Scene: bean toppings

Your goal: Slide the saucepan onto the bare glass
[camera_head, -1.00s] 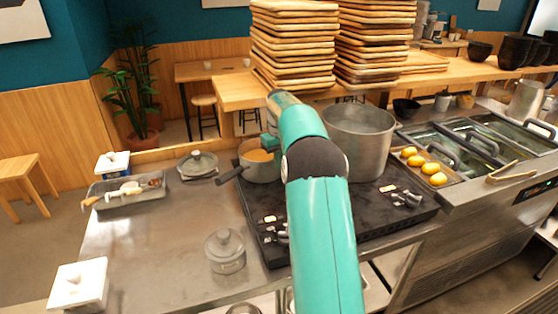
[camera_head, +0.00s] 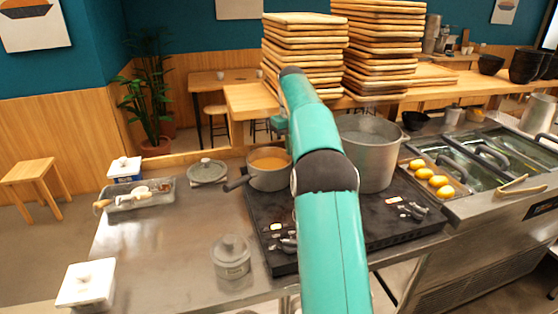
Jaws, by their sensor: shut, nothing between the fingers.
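The saucepan (camera_head: 266,182) is grey, holds an orange liquid and stands upright at the back left corner of the black glass cooktop (camera_head: 262,212). Its dark handle (camera_head: 236,184) points left, out over the steel counter. A large grey pot (camera_head: 379,164) stands at the cooktop's back right. Bare black glass shows in front of the saucepan and the pot. My teal arm crosses the middle of the cooktop and hides part of the glass between them. A teal wrist part shows close behind the saucepan's right side. My gripper's fingers are hidden, so contact with the saucepan cannot be seen.
A lidded glass jar (camera_head: 232,260) stands on the steel counter left of the cooktop. A lidded dish (camera_head: 207,172) and a grey tray of utensils (camera_head: 150,199) lie farther back. Yellow items (camera_head: 438,181) fill a tray at right. Stacked boards (camera_head: 303,55) stand behind.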

